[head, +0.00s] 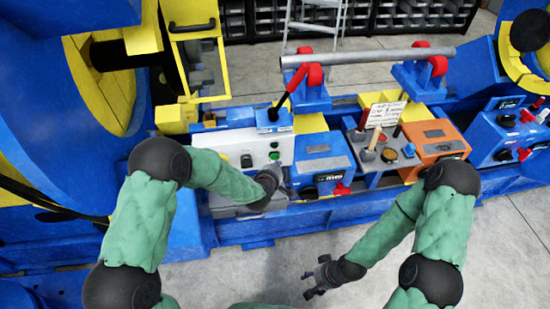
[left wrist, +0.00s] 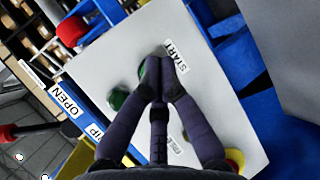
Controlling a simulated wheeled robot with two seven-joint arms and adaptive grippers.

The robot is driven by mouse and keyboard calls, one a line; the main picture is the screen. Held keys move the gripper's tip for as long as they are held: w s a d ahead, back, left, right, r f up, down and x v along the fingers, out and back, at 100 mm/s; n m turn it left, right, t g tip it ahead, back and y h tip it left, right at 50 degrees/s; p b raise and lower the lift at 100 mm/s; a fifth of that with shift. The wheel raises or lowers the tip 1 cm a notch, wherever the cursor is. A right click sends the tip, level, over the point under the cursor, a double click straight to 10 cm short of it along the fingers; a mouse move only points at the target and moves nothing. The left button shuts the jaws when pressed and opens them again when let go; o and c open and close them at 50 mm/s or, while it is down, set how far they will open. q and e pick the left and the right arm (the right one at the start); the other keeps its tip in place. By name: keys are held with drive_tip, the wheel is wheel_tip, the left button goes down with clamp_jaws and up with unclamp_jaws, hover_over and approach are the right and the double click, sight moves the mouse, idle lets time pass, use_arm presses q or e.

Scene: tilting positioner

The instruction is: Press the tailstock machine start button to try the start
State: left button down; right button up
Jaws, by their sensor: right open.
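A white control panel (head: 232,140) with several buttons is fixed on the blue machine, and it fills the left wrist view (left wrist: 215,110). A START label (left wrist: 179,57) is on it. A green button (left wrist: 142,69) beside the label is mostly hidden behind my left fingertips. Another green button (left wrist: 118,99) is to its left. My left gripper (left wrist: 160,60) is shut and empty, its tips together at the green button beside START; I cannot tell whether they touch it. In the head view my left gripper (head: 280,177) is at the panel's lower right. My right gripper (head: 316,280) is open and empty above the floor.
A red-handled lever (head: 290,89) stands on a blue box behind the panel. A blue-grey box (head: 322,165), a tray of tools (head: 380,152) and an orange box (head: 436,143) are to the right. A grey pipe (head: 367,56) lies on red rollers. The floor in front is clear.

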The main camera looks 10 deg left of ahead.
use_arm(q)
drive_tip(key=shift+w, duration=0.15)
idle(0.4)
drive_tip(key=shift+w+a+b, duration=0.1)
drive_tip(key=shift+w+b, duration=0.2)
drive_tip(key=shift+b, duration=0.05)
drive_tip(key=shift+w+a, duration=0.15)
drive_tip(key=shift+w, duration=0.25)
idle(0.9)
drive_tip(key=shift+s, duration=0.1)
drive_tip(key=shift+s+d, duration=0.25)
drive_tip(key=shift+s, duration=0.5)
drive_tip(key=shift+s, duration=0.1)
drive_tip(key=s, duration=0.2)
drive_tip(key=s+d, duration=0.1)
drive_tip(key=s, duration=0.1)
drive_tip(key=shift+s+d, duration=0.2)
drive_tip(key=shift+s, duration=0.1)
idle(0.7)
